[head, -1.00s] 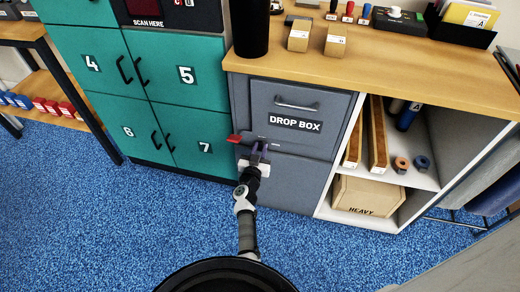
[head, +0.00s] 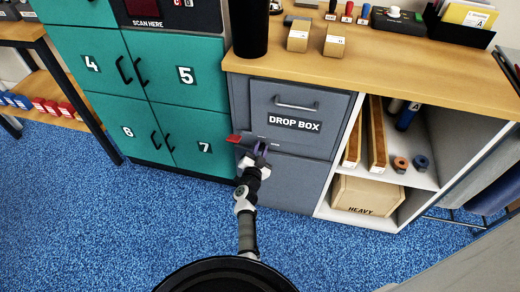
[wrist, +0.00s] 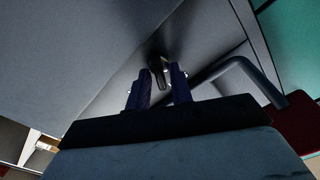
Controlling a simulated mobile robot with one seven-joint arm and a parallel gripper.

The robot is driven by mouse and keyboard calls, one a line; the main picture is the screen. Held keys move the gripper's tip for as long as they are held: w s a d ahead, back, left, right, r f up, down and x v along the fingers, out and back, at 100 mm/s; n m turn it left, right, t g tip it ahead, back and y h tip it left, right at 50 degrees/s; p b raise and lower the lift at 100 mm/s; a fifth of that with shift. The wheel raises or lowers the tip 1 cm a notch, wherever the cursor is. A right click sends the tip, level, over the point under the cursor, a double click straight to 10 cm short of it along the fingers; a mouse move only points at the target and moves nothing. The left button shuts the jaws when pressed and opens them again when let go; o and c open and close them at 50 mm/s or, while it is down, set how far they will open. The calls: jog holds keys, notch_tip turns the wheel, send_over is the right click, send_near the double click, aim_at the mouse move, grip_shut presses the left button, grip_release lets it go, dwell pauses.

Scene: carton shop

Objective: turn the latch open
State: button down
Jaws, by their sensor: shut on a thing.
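The latch is on the grey drop box front, just under the DROP BOX label. Its red tip (head: 233,138) points left in the head view. In the wrist view, the red end (wrist: 300,126) is at the right, joined to a bent grey bar (wrist: 238,68). My gripper (head: 261,147) reaches up to the latch from below. In the wrist view, its two dark fingers (wrist: 160,86) stand on either side of a small dark part of the latch (wrist: 160,70). They are shut on it, though the exact contact is dim and partly hidden.
The drop box door (head: 300,118) has a bar handle (head: 297,104) and looks closed. Teal lockers (head: 196,143) stand to the left. An open shelf with a HEAVY carton (head: 367,197) is to the right. Blue carpet (head: 150,220) in front is clear.

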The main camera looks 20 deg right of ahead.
jog(key=m, duration=0.2)
jog(key=m+b, duration=0.1)
jog(key=m, duration=0.2)
jog(key=shift+d+f+m, duration=0.1)
jog(key=shift+f+m, duration=0.1)
jog(key=shift+m, duration=0.1)
jog(key=m+b, duration=0.1)
jog(key=m, duration=0.4)
jog(key=shift+s+f+m, duration=0.1)
jog(key=shift+m, duration=0.3)
jog(key=c, duration=1.5)
grip_release()
jog(key=p+v, duration=0.1)
jog(key=v, duration=1.2)
jog(key=shift+s+a, duration=0.25)
jog(key=shift+s, duration=0.1)
